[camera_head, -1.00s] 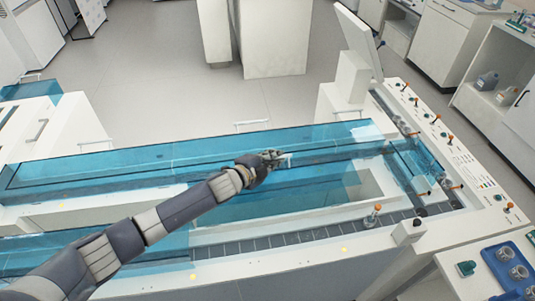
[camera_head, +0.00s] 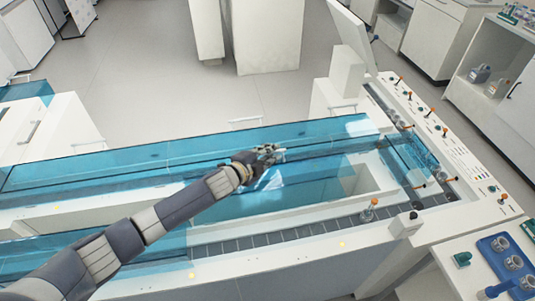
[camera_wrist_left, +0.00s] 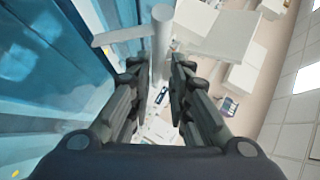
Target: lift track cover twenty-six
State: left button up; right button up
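Clear blue track covers lie over the long white track bench. No number is legible on them, so I cannot read which is twenty-six. My left gripper (camera_head: 268,154) reaches over the bench from the left, at the middle of the track. In the left wrist view the fingers (camera_wrist_left: 158,82) stand close on both sides of a pale bar-like handle (camera_wrist_left: 160,38). Blue cover panels (camera_wrist_left: 50,75) fill the left of that view. The cover (camera_head: 285,186) by the gripper shows a bright reflection. My right gripper is not in view.
The white bench end (camera_head: 470,200) at the right carries several orange-tipped pegs. A blue holder (camera_head: 507,262) with grey round parts sits on the table at lower right. A raised white panel (camera_head: 352,32) stands behind the bench. Open floor (camera_head: 150,80) lies beyond.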

pick_arm(q)
jog(key=shift+s+a, duration=0.1)
jog(key=v, duration=1.1)
jog(key=shift+s+a+r, duration=0.15)
jog(key=shift+s+r, duration=0.05)
jog(key=shift+s, duration=0.1)
